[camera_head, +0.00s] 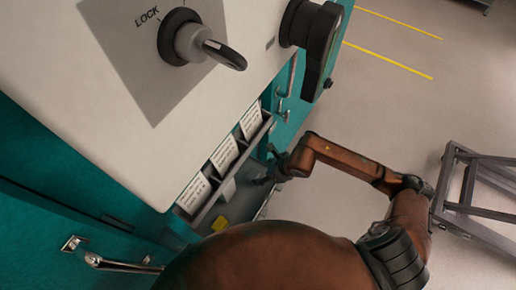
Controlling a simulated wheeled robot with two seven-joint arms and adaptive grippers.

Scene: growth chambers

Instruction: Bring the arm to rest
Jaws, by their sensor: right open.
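My right arm, brown with dark joints, comes in from the bottom and bends back left toward the cabinet. My right gripper (266,172), small and dark in this view, is at the end of the arm, in front of the teal cabinet side and by the label rack. It is open, with nothing seen between its fingers. Whether it touches the cabinet or rack is hard to tell. My left gripper is not in view.
A white panel with a LOCK key switch (204,46) and a black handle (318,45) fills the upper left. A rack holds several labels (224,156). A metal handle (122,265) is at lower left. A grey metal frame (478,190) stands at right. Open floor (400,115) lies behind.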

